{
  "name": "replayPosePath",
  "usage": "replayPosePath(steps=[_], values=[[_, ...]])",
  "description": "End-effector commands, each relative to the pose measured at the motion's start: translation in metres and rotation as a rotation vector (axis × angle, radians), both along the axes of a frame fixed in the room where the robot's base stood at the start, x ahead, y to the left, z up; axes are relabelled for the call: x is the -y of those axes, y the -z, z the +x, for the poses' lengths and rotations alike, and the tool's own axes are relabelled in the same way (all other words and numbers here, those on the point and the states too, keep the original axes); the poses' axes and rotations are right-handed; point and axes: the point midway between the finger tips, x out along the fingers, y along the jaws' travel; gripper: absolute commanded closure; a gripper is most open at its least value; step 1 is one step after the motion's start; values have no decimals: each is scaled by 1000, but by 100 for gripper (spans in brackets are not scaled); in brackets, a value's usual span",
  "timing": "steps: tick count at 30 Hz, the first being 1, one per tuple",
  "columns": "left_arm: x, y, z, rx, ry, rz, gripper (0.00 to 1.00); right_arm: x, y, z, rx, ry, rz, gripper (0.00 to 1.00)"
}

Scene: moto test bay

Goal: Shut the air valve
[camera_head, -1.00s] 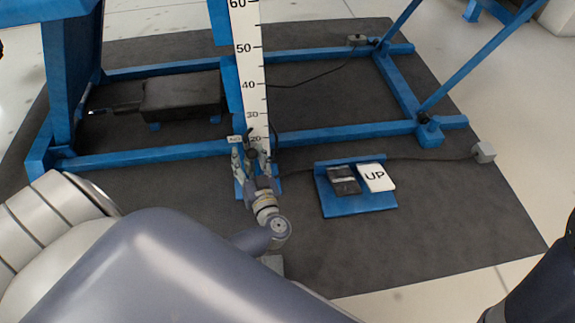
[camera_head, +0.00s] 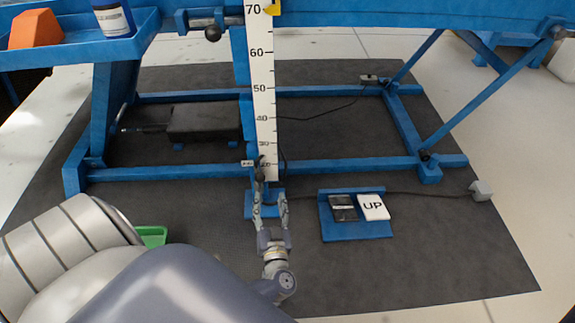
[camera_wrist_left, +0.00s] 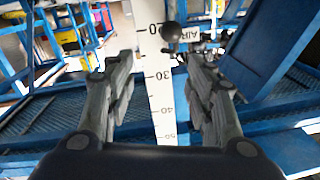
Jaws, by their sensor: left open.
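The air valve's black ball knob (camera_wrist_left: 172,31) shows in the left wrist view in front of the white ruler, beside a small "AIR" label (camera_wrist_left: 186,33). In the head view the label (camera_head: 249,163) and the dark knob (camera_head: 260,175) are small, low on the ruler. My left gripper (camera_head: 270,192) is open, its fingers pointing at the knob. In the left wrist view its fingertips (camera_wrist_left: 162,62) stand apart with nothing between them but the ruler behind; the knob appears beyond them. The valve body is too small to make out. My right gripper is out of view.
A white ruler (camera_head: 263,100) rises on the blue lift frame (camera_head: 350,164). A blue pedal plate (camera_head: 358,230) with an "UP" pedal lies right of my gripper. A blue tray (camera_head: 60,52) holds an orange block and a bottle. The dark mat (camera_head: 420,250) is mostly clear at front right.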

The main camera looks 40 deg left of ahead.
Motion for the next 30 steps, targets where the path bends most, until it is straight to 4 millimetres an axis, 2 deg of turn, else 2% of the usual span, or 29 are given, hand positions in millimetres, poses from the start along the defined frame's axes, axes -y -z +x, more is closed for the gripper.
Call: replayPosePath(steps=[1, 10, 30], values=[[3, -10, 1, -2, 19, 1, 51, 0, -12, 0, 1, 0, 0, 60], [21, -28, 9, -16, 150, -6, 51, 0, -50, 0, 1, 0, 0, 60], [68, -49, 6, -131, 424, -64, 51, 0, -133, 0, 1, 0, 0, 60]])
